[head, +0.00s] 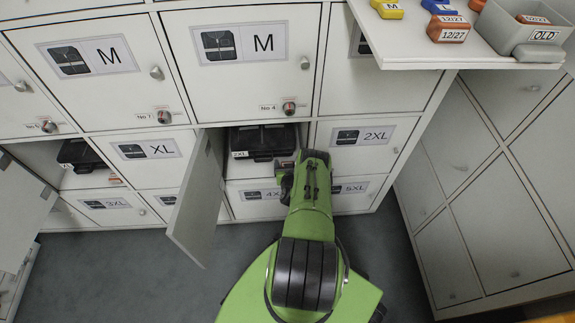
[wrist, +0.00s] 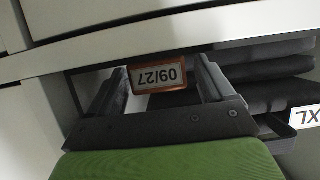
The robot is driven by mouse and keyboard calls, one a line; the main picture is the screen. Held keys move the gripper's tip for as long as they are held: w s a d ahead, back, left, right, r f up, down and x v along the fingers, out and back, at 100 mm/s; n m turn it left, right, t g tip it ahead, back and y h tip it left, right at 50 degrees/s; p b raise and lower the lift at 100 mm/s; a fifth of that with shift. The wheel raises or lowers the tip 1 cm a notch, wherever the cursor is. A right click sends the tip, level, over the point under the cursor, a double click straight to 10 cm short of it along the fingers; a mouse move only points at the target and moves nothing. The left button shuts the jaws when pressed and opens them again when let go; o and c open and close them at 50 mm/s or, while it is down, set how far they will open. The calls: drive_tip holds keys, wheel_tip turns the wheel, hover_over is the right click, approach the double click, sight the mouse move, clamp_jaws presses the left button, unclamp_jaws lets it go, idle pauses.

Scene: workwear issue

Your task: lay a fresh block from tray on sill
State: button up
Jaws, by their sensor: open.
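My gripper (head: 300,165) reaches into an open locker compartment in the head view. In the wrist view the gripper (wrist: 162,82) is open, with an orange-edged block marked 09/27 (wrist: 158,77) between its fingers, its label upside down. I cannot tell whether a finger touches the block. At the upper right, the white tray (head: 405,50) holds orange block 12/27 (head: 448,30), a yellow block marked M (head: 388,9), a blue block (head: 437,6) and a red block (head: 477,5).
A grey bin marked OLD (head: 510,42) stands on the tray with an orange block (head: 533,19) inside. The compartment's open door (head: 196,200) sticks out left of my arm. Dark folded workwear (head: 263,141) lies inside, marked 2XL. Another compartment stands open at far left.

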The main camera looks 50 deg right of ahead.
drive_tip(key=shift+r, duration=0.2)
drive_tip(key=p+v, duration=0.7)
drive_tip(key=v, duration=0.5)
drive_tip(key=shift+f, duration=0.1)
